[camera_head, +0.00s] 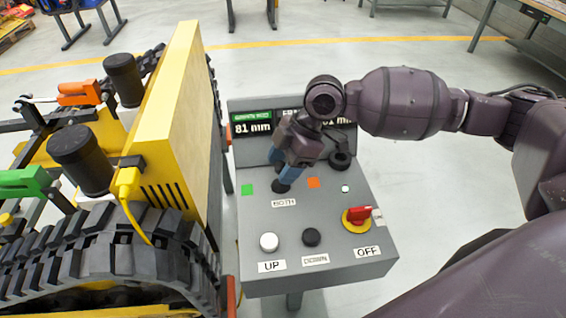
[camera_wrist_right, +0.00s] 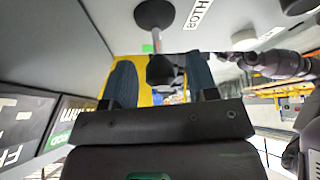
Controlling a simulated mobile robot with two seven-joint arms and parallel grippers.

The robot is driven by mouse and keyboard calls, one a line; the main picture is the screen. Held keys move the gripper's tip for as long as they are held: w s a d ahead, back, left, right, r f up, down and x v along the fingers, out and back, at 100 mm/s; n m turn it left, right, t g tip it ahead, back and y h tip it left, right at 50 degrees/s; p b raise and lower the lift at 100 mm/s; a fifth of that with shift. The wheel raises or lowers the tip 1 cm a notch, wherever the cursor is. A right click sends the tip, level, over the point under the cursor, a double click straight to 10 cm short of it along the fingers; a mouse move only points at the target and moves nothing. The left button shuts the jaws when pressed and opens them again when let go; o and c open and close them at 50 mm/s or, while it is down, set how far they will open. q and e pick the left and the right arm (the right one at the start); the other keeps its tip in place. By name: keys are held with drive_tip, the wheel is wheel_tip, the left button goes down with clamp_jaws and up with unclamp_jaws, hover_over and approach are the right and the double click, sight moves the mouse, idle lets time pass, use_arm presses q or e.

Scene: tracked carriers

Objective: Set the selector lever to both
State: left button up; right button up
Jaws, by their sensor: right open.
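The grey control box (camera_head: 335,254) stands in the middle of the head view. The selector lever's dark round base (camera_head: 279,187) is partly hidden by my gripper, above the BOTH label (camera_head: 284,203). In the right wrist view the lever (camera_wrist_right: 157,42) has a pale shaft and a black knob (camera_wrist_right: 162,70). My right gripper (camera_head: 287,176) points down at it, open. Its two blue-grey fingers (camera_wrist_right: 160,80) stand on either side of the knob, with no clear contact. Which mark the lever points to I cannot tell.
A green square (camera_head: 247,189) and an orange square (camera_head: 313,183) flank the selector. A white UP button (camera_head: 269,242), a black button (camera_head: 311,237) and a red switch (camera_head: 357,217) sit nearer. A yellow tracked carrier (camera_head: 180,120) stands close at left.

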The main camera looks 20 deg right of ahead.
use_arm(q)
drive_tip(key=shift+s+a+r+p, duration=0.1)
drive_tip(key=shift+s+r+p, duration=0.05)
drive_tip(key=shift+s+p, duration=0.4)
use_arm(e)
drive_tip(key=v, duration=1.1)
use_arm(q)
drive_tip(key=shift+w+r, duration=0.1)
drive_tip(key=shift+w, duration=0.15)
use_arm(e)
drive_tip(key=shift+f, duration=0.1)
